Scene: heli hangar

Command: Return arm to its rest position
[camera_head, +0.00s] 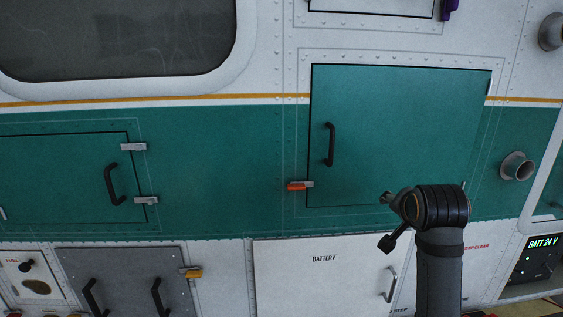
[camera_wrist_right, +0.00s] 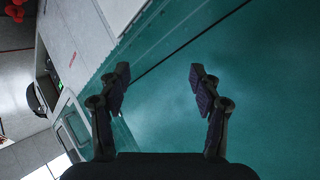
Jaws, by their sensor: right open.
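My right arm rises from the bottom right of the head view, in front of the helicopter's side. Its gripper (camera_head: 388,220) points left, near the lower edge of the green door (camera_head: 400,120), with a finger above and a finger below. In the right wrist view the gripper (camera_wrist_right: 159,76) is open, with its two dark fingers wide apart and nothing between them. Beyond the fingers is green panel surface (camera_wrist_right: 230,80) with a dark seam. I cannot tell how far the fingers are from it. My left gripper is not in view.
A white battery panel (camera_head: 300,275) with a metal handle (camera_head: 390,284) lies below. A round pipe (camera_head: 516,166) sticks out at the right. A green hatch (camera_head: 55,178) is at the left.

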